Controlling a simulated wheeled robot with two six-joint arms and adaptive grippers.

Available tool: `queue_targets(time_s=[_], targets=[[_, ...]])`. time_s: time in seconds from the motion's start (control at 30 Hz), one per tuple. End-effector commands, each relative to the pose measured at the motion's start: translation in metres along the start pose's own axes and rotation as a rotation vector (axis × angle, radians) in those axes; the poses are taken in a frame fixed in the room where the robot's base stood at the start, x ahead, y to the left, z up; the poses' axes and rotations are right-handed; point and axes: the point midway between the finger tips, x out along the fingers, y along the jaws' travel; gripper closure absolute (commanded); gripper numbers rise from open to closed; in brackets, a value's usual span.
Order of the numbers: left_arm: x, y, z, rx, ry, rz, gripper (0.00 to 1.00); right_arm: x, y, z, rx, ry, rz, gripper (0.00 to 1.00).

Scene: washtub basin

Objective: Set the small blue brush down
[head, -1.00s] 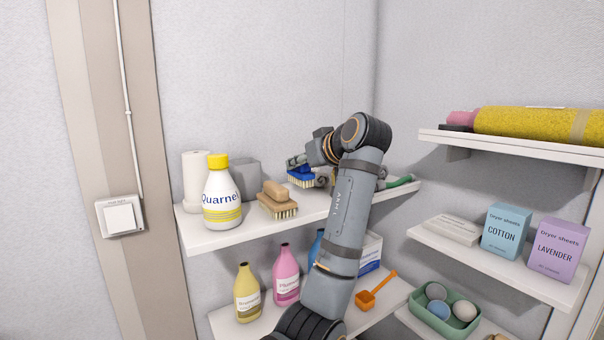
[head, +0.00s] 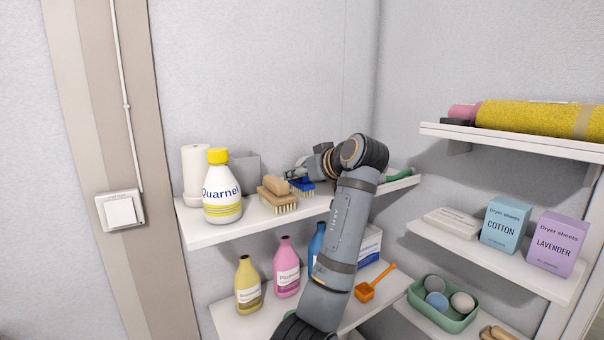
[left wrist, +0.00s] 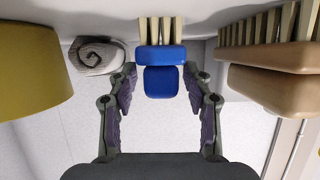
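The small blue brush (head: 303,187) stands bristles down on the upper left shelf, just right of a wooden brush (head: 278,195). In the left wrist view the blue brush (left wrist: 162,70) sits between my fingers, its pale bristles against the shelf. My left gripper (left wrist: 161,74) is open around it, with a gap on each side. In the head view my left gripper (head: 297,173) is at the brush, partly hidden behind my arm. The wooden brush (left wrist: 272,80) is close on the right in the wrist view. My right gripper is not in view.
A Quarnel bottle (head: 221,195), a white roll (head: 195,168) and a grey container (head: 246,172) stand on the same shelf (head: 205,234). The wrist view shows a yellow object (left wrist: 30,70) and a grey rolled thing (left wrist: 97,56) on the left. Bottles and an orange scoop (head: 366,291) are below.

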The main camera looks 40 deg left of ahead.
Motion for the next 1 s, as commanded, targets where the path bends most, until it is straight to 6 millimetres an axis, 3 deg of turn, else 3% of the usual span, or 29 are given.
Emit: queue_targets(time_s=[0.23, 0.7, 1.0], targets=[[-0.005, 0.001, -0.003, -0.001, 0.0, 0.002, 0.5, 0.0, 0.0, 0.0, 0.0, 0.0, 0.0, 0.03], [-0.107, 0.001, -0.001, 0.0, -0.001, 0.004, 0.5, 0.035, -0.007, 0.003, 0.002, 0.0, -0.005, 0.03], [-0.122, 0.0, -0.004, 0.0, 0.0, -0.001, 0.5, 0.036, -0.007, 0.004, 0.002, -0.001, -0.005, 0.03]])
